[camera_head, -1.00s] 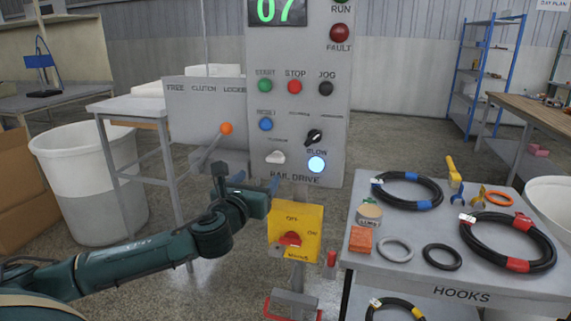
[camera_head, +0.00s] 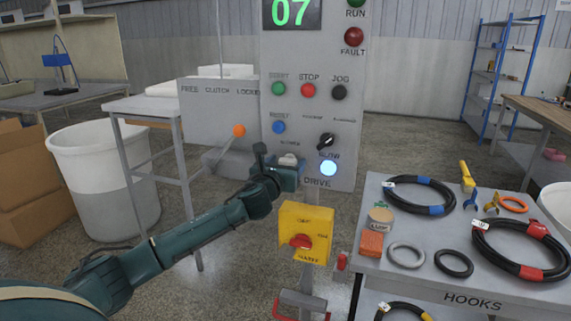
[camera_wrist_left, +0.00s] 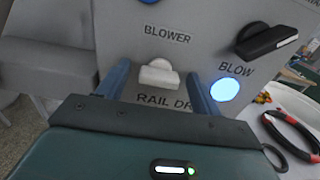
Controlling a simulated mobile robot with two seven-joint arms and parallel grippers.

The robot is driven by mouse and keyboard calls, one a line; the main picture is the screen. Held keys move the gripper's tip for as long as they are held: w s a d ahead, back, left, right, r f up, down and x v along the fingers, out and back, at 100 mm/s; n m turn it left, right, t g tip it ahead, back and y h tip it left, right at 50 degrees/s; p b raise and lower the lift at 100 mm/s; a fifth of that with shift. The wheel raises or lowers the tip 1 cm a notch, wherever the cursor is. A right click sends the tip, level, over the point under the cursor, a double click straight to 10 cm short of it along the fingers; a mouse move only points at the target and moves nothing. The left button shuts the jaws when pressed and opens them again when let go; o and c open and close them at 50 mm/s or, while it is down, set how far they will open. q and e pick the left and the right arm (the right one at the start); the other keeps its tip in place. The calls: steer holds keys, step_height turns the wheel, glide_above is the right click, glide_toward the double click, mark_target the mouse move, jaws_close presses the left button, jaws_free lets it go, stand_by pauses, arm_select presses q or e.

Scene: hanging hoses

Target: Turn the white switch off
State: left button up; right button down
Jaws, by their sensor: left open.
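The white switch (camera_head: 288,160) sits low on the grey control panel (camera_head: 305,110), under the BLOWER label and left of the lit BLOW lamp (camera_head: 328,168). In the left wrist view the white switch (camera_wrist_left: 158,74) shows as a small rocker or lever, with the lit lamp (camera_wrist_left: 225,90) at its right. My left gripper (camera_head: 288,170) is at the panel, just below and in front of the switch. In the left wrist view its two blue fingers (camera_wrist_left: 160,88) are apart, one on each side of the switch. I cannot tell whether they touch it. My right gripper is not in view.
A black selector knob (camera_head: 326,141) is above the lamp. An orange-tipped lever (camera_head: 238,131) stands left of the switch. A yellow box with a red knob (camera_head: 304,232) is below the panel. A grey cart (camera_head: 460,290) with hoses is at the right.

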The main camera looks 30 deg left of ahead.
arm_select(q)
steer(key=shift+c, duration=0.2)
steer(key=c, duration=0.9)
steer(key=shift+c, duration=0.2)
